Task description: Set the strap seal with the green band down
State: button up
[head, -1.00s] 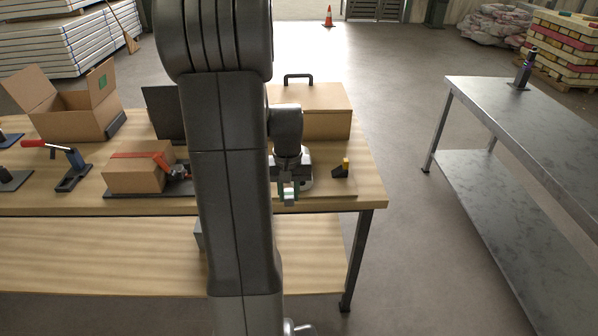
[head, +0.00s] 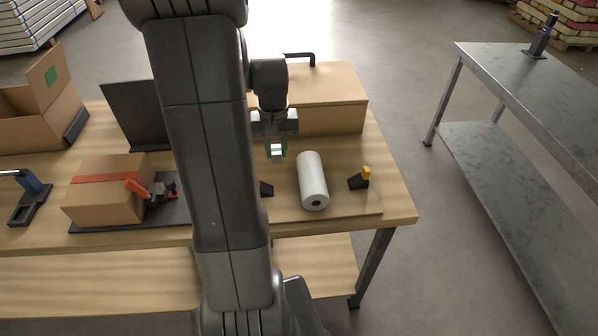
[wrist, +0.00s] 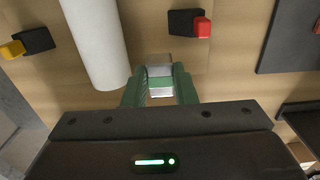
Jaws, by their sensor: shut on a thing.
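The strap seal (wrist: 160,71) is a small silver metal piece between the green fingers of my gripper (wrist: 159,92) in the wrist view. My gripper is shut on it. A green band on the seal is hard to tell apart from the green fingers. In the head view my gripper (head: 277,154) holds the seal above the wooden table (head: 395,205), left of a white roll and in front of a lidded box. The seal appears clear of the tabletop, but the exact height cannot be told.
The white roll (head: 313,180) lies between two small dark blocks, one with a yellow top (head: 359,178), one with a red tip (wrist: 202,27). The cardboard lidded box (head: 335,105) stands behind. A strapped carton (head: 105,195) is at left. A metal table (head: 540,90) is at right.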

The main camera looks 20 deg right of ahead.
aim_at(279, 184)
notch_tip(279, 184, down, 10)
jog(key=shift+s+r+p, duration=0.1)
jog(key=shift+r+p, duration=0.1)
jog(key=shift+p, duration=0.25)
jog(key=shift+f, duration=0.1)
jog(key=shift+f, duration=0.15)
jog(key=o, duration=0.7)
jog(key=shift+r, duration=0.2)
